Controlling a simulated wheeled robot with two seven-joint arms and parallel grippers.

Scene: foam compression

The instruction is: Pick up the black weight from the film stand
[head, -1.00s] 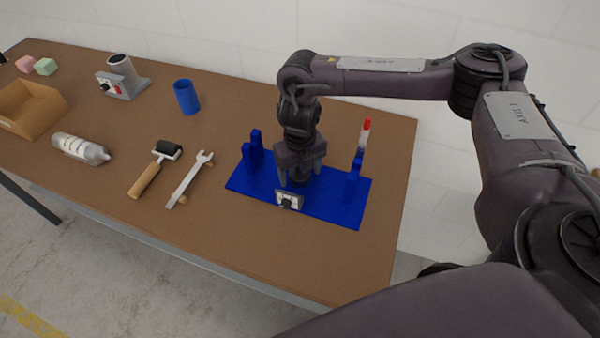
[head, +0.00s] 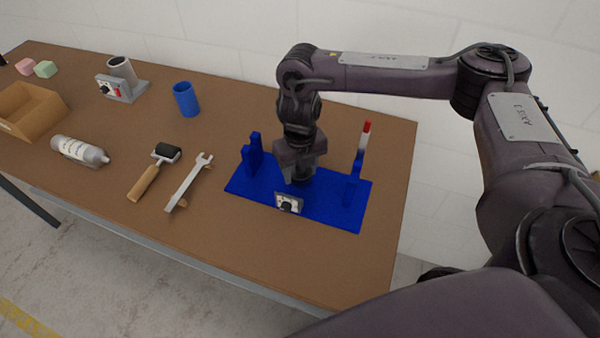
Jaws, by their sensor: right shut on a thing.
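The blue film stand (head: 335,207) lies on the brown table, a flat base with a notched upright on its left and another on its right. My right gripper (head: 299,178) points down over the middle of the base, between the two uprights. It is shut on the black weight, which shows only as a dark shape between the fingers and is mostly hidden by them. I cannot tell whether the weight still touches the stand. My left gripper is not in view.
A small dial panel (head: 288,203) sits at the stand's front edge. A red-and-white stick (head: 364,137) stands by the right upright. To the left are a wrench (head: 188,182), a roller (head: 153,173), a bottle (head: 80,150), a blue cup (head: 186,99) and a cardboard bin (head: 40,117).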

